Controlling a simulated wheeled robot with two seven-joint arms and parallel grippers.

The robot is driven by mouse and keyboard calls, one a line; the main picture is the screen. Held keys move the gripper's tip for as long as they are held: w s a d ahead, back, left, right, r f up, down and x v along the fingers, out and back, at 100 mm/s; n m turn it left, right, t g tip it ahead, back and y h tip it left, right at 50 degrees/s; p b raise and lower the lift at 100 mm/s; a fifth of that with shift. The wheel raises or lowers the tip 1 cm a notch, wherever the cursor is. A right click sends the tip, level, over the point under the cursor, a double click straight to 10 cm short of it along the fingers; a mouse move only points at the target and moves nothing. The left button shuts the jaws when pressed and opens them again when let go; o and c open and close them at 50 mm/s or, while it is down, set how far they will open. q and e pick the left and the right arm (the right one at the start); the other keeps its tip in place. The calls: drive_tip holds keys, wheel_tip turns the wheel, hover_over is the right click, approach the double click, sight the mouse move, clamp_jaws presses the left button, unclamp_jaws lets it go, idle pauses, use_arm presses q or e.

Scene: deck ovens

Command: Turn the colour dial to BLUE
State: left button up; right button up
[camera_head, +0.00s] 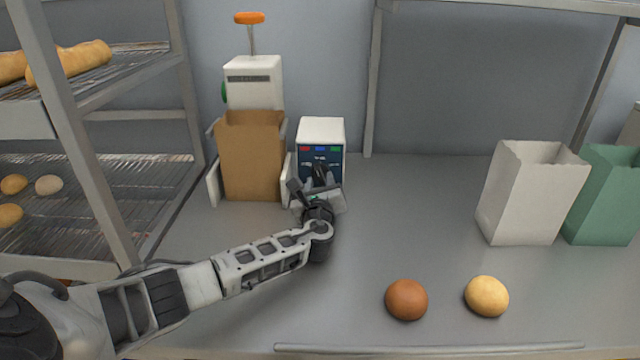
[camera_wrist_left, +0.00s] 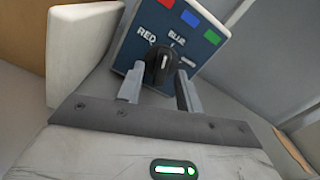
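The dial box (camera_head: 321,131) is white with a dark blue front and stands at the back of the counter. Its panel has red, blue and green patches; RED and BLUE labels are readable in the left wrist view, and a third label at right is partly covered. The black colour dial (camera_wrist_left: 160,65) sits below BLUE; which label it points at I cannot tell for sure. My left gripper (camera_head: 320,178) is at the box front, and its fingers (camera_wrist_left: 160,88) stand apart, one on each side of the dial. Contact is unclear. My right gripper is out of view.
A white machine (camera_head: 254,82) with an orange-topped lever and a brown paper bag (camera_head: 251,160) stands left of the box. A bread rack (camera_head: 75,130) is at left. Two buns (camera_head: 406,299) lie in front. White (camera_head: 530,195) and green (camera_head: 604,200) bags stand at right.

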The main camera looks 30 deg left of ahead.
use_arm(q)
clamp_jaws()
drive_tip(key=shift+r+m+p, duration=0.3)
drive_tip(key=shift+m+p, duration=0.4)
drive_tip(key=shift+p, duration=0.15)
drive_tip(key=shift+m+p, duration=0.55)
drive_tip(key=shift+m, duration=0.05)
drive_tip(key=shift+f+m, duration=0.25)
drive_tip(key=shift+m, duration=0.45)
unclamp_jaws()
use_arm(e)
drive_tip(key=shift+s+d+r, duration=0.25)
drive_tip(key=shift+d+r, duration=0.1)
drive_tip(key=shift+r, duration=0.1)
